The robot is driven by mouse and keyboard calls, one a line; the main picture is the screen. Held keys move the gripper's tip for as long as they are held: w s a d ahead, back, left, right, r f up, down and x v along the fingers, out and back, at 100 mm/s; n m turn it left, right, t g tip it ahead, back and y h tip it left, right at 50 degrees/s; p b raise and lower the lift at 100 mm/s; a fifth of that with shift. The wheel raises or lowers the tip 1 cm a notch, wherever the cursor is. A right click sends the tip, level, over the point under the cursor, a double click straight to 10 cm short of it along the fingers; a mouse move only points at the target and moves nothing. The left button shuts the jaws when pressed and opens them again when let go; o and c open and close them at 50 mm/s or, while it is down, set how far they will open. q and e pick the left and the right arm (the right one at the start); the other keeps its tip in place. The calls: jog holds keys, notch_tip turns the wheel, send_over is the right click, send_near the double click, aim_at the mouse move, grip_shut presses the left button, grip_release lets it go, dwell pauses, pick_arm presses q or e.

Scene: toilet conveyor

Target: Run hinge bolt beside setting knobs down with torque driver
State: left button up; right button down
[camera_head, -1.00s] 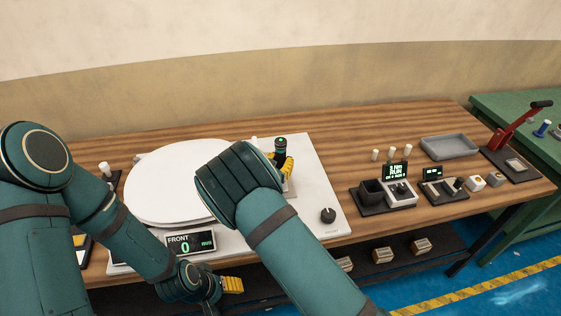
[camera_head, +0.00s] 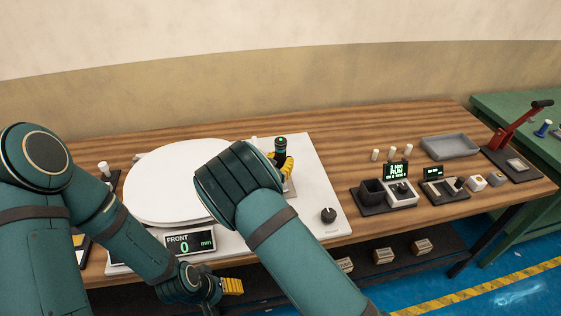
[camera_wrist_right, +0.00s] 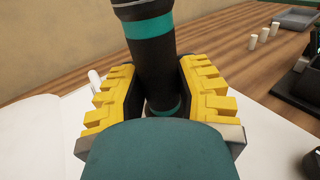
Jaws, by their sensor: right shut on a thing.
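My right gripper (camera_head: 284,165) is shut on the torque driver (camera_head: 281,147), a black cylinder with teal bands. In the right wrist view the driver (camera_wrist_right: 155,60) stands roughly upright between the yellow finger pads (camera_wrist_right: 160,95). It is over the right rear part of the white base plate (camera_head: 318,180), right of the round white toilet lid (camera_head: 170,180). The hinge bolt and the driver's tip are hidden behind my gripper and arm. A dark knob (camera_head: 328,215) is on the plate's front right. My left gripper (camera_head: 231,286) is low at the table's front; its finger gap is unclear.
A FRONT display (camera_head: 190,243) reads 0 mm at the plate's front. To the right are a driver station with a screen (camera_head: 397,172), white pegs (camera_head: 391,153), a grey tray (camera_head: 449,146) and a red lever press (camera_head: 517,130). Bare wood lies between plate and station.

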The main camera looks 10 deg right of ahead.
aim_at(278, 151)
jog(key=shift+f+b, duration=0.1)
jog(key=shift+b, duration=0.35)
dwell(0.7)
dwell(0.8)
jog(key=shift+r+p, duration=1.7)
jog(key=shift+r, duration=0.95)
